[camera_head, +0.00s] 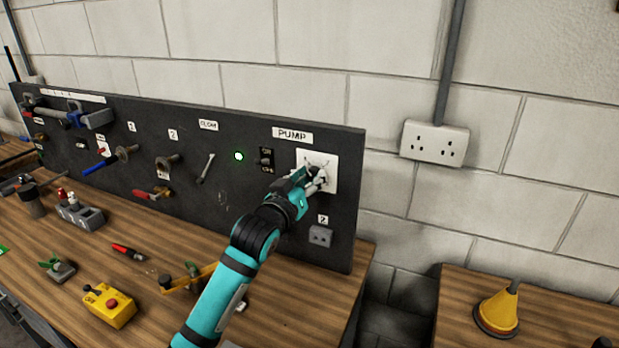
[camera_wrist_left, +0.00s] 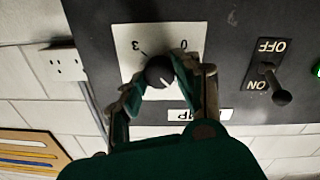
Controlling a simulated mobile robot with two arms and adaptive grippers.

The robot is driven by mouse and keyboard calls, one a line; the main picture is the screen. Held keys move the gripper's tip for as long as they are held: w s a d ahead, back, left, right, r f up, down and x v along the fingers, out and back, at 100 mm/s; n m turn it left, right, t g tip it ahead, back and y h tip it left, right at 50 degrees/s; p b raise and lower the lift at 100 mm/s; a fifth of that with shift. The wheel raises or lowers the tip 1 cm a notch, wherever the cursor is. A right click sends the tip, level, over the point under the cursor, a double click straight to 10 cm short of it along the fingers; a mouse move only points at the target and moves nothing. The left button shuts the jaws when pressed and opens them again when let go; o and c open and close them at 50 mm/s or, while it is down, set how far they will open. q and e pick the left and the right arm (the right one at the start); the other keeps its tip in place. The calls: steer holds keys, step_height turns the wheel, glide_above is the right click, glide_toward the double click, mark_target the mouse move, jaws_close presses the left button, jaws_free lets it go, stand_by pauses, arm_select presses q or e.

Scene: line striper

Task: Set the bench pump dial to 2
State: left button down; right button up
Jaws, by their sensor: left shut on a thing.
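The black pump dial (camera_wrist_left: 158,72) sits on a white plate (camera_head: 331,158) under the PUMP label (camera_head: 292,135). In the wrist view, which is upside down, the white plate (camera_wrist_left: 128,62) shows a 3 at upper left and a 0 at upper right. The dial's white mark points to the picture's lower right, away from both; the number there is hidden. My left gripper (camera_head: 316,180) is at the plate, its two fingers (camera_wrist_left: 160,88) shut on the dial's sides. In the head view the gripper hides the dial. My right gripper is not in view.
An ON/OFF toggle (camera_wrist_left: 276,82) beside the plate has its lever towards ON. A green light (camera_head: 239,156) is lit. A grey socket (camera_head: 320,236) sits below the plate. Tools hang on the black panel; a yellow button box (camera_head: 109,305) lies on the bench.

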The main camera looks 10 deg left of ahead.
arm_select(q)
steer(key=m+p, duration=0.2)
steer(key=m, duration=0.1)
steer(key=shift+r+m, duration=0.15)
steer(key=shift+m, duration=0.15)
steer(key=m+p, duration=0.2)
steer(key=m, duration=0.2)
steer(key=shift+m, duration=0.3)
steer(key=m+p, duration=0.1)
steer(key=m, duration=0.3)
steer(key=shift+p, duration=0.4)
steer(key=shift+d+m+y+p, duration=0.1)
steer(key=shift+m+y+p, duration=0.4)
steer(key=shift+m, duration=1.8)
steer(key=shift+f, duration=0.2)
steer(key=c, duration=0.9)
jaws_free()
steer(key=shift+c, duration=0.2)
